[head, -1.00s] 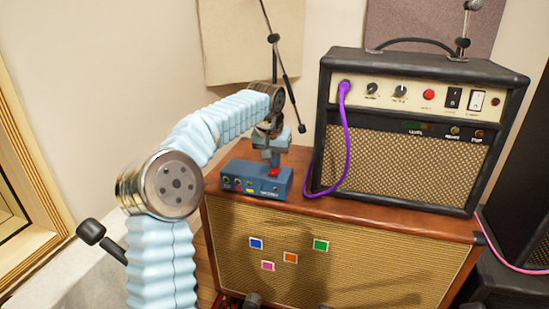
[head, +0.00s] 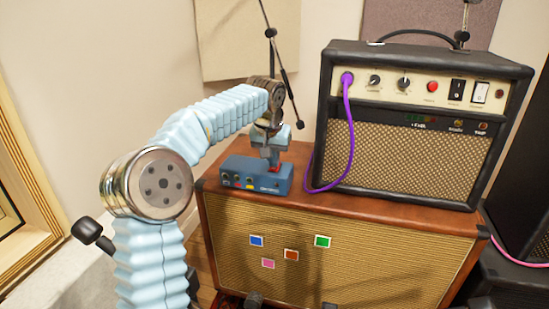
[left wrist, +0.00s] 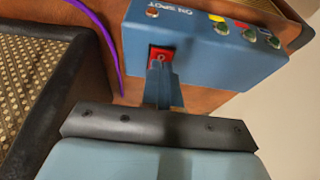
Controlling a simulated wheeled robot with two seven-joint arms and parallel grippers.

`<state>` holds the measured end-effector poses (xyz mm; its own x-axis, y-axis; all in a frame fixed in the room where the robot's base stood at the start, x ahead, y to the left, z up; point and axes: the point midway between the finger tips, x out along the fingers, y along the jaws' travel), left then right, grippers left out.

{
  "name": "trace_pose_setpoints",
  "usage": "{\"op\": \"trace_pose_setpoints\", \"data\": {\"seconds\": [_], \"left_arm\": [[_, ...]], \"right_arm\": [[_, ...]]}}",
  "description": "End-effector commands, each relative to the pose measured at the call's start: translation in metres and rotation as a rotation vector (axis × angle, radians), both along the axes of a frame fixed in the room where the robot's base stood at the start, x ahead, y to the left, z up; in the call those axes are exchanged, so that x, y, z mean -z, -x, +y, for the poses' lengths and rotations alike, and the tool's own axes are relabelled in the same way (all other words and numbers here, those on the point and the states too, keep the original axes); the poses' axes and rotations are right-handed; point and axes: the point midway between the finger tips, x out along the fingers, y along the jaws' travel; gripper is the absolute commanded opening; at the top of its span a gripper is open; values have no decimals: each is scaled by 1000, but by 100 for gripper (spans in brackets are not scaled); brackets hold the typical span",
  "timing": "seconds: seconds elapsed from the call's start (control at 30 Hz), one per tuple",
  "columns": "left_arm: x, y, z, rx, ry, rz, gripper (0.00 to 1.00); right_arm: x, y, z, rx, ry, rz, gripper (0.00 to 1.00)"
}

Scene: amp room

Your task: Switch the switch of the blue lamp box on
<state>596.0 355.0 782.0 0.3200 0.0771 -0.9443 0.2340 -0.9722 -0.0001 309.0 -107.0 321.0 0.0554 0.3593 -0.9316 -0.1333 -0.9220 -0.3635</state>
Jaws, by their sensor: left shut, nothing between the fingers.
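The blue lamp box (head: 240,178) sits on the left part of the brown cabinet's top. In the left wrist view the box (left wrist: 200,35) shows small buttons or lights along one side and a red rocker switch (left wrist: 163,50) with a white round mark. My left gripper (head: 272,163) points down over the box's right part, its fingers shut and empty. In the left wrist view its fingertips (left wrist: 157,72) are right at the edge of the red switch; I cannot tell whether they touch it. In the head view the gripper mostly hides the switch. My right gripper is not in view.
A black amplifier (head: 410,160) with a purple cable (head: 345,135) stands right of the box on the brown cabinet (head: 340,212). A thin dark stand (head: 281,65) rises behind my left gripper.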

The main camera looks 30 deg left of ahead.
Motion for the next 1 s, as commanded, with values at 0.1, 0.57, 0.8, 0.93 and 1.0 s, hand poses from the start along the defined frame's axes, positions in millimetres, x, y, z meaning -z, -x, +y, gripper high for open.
{"op": "trace_pose_setpoints", "data": {"seconds": [0.1, 0.57, 0.8, 0.93, 1.0], "left_arm": [[0, 0, 0, 0, 0, 0, 0], [-54, 7, 2, 0, 1, -1, 0], [-97, 25, -3, 1, 0, -4, 0], [-117, 32, -5, 0, 0, -3, 0], [-125, 35, -5, 0, 0, -2, 0]], "right_arm": [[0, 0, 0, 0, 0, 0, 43], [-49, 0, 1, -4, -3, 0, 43], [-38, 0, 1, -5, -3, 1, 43], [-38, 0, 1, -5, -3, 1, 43], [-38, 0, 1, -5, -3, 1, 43]]}}
